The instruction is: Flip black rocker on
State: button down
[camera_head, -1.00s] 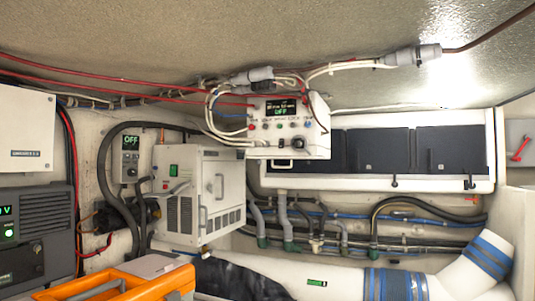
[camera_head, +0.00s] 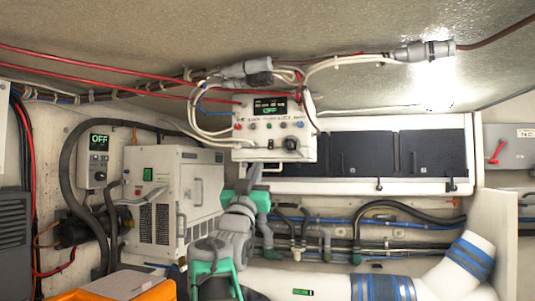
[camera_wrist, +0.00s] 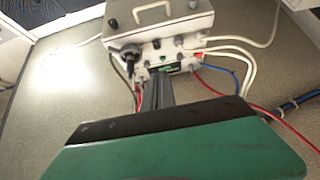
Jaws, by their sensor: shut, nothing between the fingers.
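A white control box (camera_head: 242,154) hangs under the ceiling in the head view. Its small screen (camera_head: 270,106) reads OFF in green. Small coloured buttons line its face. A small black part (camera_head: 270,143), possibly the black rocker, sits low on the face beside a larger black knob (camera_head: 291,143). I cannot tell which way it is set. My gripper (camera_head: 255,170) is shut and empty, pointing up just below the box. In the wrist view the box (camera_wrist: 170,24) appears upside down, and my shut fingers (camera_wrist: 155,80) overlap the panel edge. Contact cannot be told.
White cables and red lines run into the box from behind and above. A white vented unit (camera_head: 160,215) stands to the left, with a small grey OFF panel (camera_head: 98,160) beyond it. Dark lockers (camera_head: 370,155) and pipes lie behind to the right. A red-handled switch (camera_head: 496,152) is far right.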

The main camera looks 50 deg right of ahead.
aim_at(271, 145)
jog(key=p+x, duration=0.2)
jog(key=x, duration=0.2)
jog(key=f+p+x, duration=0.1)
jog(key=p+x, duration=0.2)
jog(key=x, duration=0.1)
jog(key=d+p+x, duration=0.1)
jog(key=p+x, duration=0.1)
jog(key=x, duration=0.2)
jog(key=shift+w+d+f, duration=0.15)
jog(key=shift+w+f, duration=0.1)
jog(key=shift+f, duration=0.05)
jog(key=shift+w+d+f, duration=0.15)
jog(key=shift+d+f, duration=0.05)
jog(key=shift+d, duration=0.15)
